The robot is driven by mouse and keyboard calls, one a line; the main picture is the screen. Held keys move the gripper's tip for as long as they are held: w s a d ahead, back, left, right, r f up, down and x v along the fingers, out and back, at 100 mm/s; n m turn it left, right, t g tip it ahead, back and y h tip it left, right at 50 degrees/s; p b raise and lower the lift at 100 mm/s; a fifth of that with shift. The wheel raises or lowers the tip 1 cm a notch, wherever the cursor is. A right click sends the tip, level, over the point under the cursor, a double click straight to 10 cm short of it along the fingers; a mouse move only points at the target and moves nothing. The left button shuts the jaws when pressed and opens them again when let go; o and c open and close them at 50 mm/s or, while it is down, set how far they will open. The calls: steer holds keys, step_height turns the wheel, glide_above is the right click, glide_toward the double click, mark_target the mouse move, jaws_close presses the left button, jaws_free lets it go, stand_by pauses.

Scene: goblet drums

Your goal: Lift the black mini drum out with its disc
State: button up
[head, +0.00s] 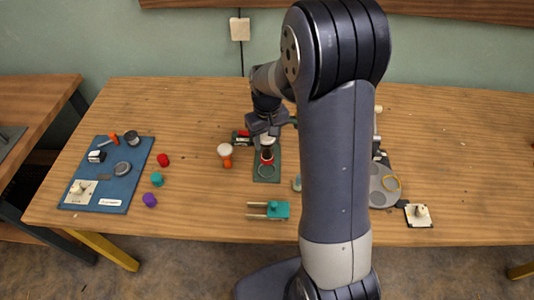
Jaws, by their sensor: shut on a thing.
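My gripper (267,134) is above the green mat (259,176) in the middle of the table, pointing down. I take this to be the black mini drum. The fingertips are small and partly hidden by the wrist. I cannot tell whether the drum touches the mat or hangs above it, and I cannot make out its disc for certain. A ring (266,171) lies on the mat just in front of the drum.
An orange drum with a cream top (225,152) stands just left of the mat. A teal clamp-like thing (278,210) lies in front. A blue mat (105,190) with several small items is at the left. A grey round plate (377,197) is right of my arm.

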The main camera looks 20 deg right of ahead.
steer(key=shift+r+p, duration=1.3)
steer(key=shift+r, duration=0.65)
